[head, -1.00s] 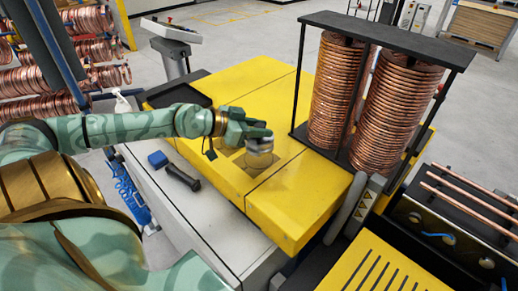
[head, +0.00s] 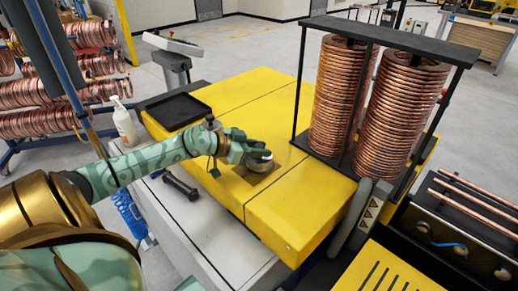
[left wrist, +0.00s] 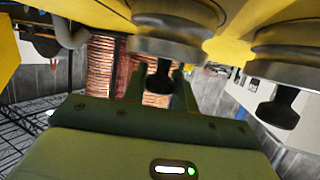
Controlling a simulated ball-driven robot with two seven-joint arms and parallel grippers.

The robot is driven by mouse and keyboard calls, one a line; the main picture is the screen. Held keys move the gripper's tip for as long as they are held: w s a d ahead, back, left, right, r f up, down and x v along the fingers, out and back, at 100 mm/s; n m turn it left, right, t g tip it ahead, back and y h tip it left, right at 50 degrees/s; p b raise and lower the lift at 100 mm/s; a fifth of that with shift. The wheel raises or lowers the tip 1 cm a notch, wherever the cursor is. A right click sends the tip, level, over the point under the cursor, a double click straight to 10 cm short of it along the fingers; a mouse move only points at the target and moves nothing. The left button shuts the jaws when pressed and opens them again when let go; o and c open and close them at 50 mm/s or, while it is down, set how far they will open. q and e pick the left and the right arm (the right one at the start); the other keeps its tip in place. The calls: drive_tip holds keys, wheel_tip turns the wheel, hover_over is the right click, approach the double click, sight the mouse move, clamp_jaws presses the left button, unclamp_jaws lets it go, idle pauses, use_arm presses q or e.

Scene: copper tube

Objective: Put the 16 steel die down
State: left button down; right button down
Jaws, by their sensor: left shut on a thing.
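In the head view my left gripper (head: 248,150) reaches over the yellow machine top and is shut on the steel die (head: 262,163), a small grey round piece. The die is at the dark square recess (head: 254,180) in the top; its contact with the machine is hidden by my fingers. In the left wrist view the die (left wrist: 182,45) appears as a steel disc with a black knob between my green fingers (left wrist: 158,92). A second similar disc with a black knob (left wrist: 287,62) shows at the right there. Any size marking is unreadable. My right gripper is not in view.
Two copper coil stacks (head: 338,105) stand in a black frame (head: 390,38) behind and right of the recess. A black tray (head: 178,110) lies at the back left. A dark handled tool (head: 180,186) lies on the pale ledge (head: 190,235). The yellow top's front is clear.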

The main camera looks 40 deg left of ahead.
use_arm(q)
drive_tip(key=c, duration=1.1)
unclamp_jaws()
drive_tip(key=p+v, duration=0.1)
drive_tip(key=v, duration=1.1)
drive_tip(key=shift+p, duration=0.35)
drive_tip(key=shift+r, duration=0.1)
